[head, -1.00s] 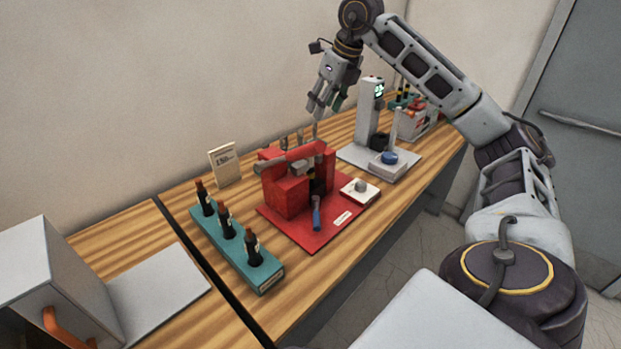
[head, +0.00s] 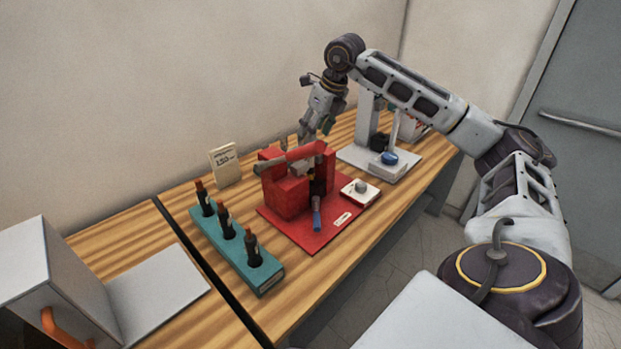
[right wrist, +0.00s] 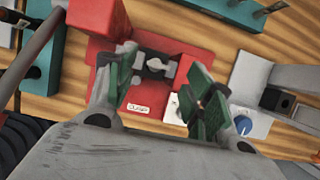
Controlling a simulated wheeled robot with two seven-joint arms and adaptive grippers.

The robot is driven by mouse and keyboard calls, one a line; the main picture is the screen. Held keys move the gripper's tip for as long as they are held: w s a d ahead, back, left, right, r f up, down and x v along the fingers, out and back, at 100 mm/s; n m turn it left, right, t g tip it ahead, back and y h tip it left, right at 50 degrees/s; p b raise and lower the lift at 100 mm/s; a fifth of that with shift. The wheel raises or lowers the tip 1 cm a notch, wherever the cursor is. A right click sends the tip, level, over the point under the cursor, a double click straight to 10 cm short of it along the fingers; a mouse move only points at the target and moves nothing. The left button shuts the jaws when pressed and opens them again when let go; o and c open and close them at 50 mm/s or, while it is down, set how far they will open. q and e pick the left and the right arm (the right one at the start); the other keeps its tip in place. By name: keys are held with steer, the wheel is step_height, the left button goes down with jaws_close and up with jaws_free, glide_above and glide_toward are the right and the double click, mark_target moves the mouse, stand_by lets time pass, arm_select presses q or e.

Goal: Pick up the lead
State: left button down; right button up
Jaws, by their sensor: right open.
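My right gripper (head: 306,134) is open and empty, pointing down just behind the red clamp fixture (head: 287,196) in the head view. In the right wrist view its green-padded fingers (right wrist: 160,90) are spread apart, with the fixture's grey clamp parts showing between them. A teal rack (right wrist: 232,10) with slim grey and dark pieces is cut by the top edge of that view. These pieces may be the leads, but I cannot tell for sure. In the head view the gripper and fixture hide most of that spot. My left gripper is not in view.
A teal rack (head: 265,279) of dark bottles stands left of the fixture, with a small sign (head: 224,165) behind. A grey station with a blue knob (head: 389,158) stands to the right. A grey box (head: 28,268) is at far left. The wall is close behind.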

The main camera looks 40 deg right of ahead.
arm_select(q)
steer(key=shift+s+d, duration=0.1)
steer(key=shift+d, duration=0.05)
arm_select(e)
steer(key=x, duration=0.4)
steer(key=shift+s+a, duration=0.1)
steer(key=shift+s, duration=0.05)
steer(key=shift+w+f, duration=0.2)
steer(key=shift+f, duration=0.35)
steer(key=c, duration=0.8)
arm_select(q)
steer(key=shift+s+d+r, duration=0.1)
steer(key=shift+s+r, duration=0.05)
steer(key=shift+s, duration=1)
arm_select(e)
jaws_close()
